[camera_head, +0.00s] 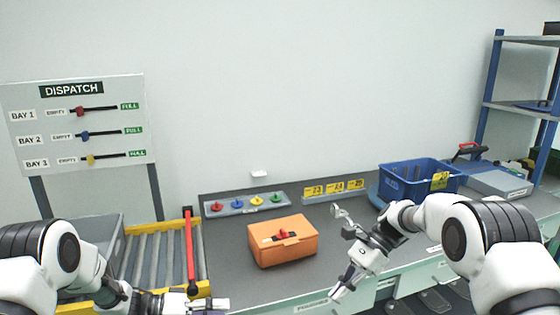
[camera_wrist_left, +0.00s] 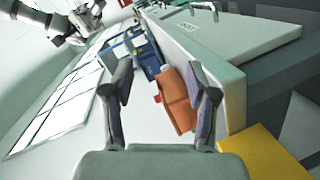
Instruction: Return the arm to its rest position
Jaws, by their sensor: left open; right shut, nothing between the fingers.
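My right gripper (camera_head: 342,288) is shut and empty, at the front edge of the grey bench (camera_head: 225,276), to the right of the orange box (camera_head: 284,250). My right arm comes in from the right edge. My left gripper (camera_head: 215,303) is at the bottom of the head view, low in front of the roller conveyor and only partly seen. In the left wrist view my left gripper (camera_wrist_left: 160,110) is open, its fingers apart with nothing held. The orange box (camera_wrist_left: 178,102) shows beyond and between those fingers, not touching as far as I can tell.
A roller conveyor (camera_head: 163,252) with a red bar (camera_head: 189,250) stands left of the box. Behind are a strip of coloured knobs (camera_head: 245,204), yellow number tags (camera_head: 335,188) and a blue crate (camera_head: 405,186). A dispatch board (camera_head: 75,125) stands at left.

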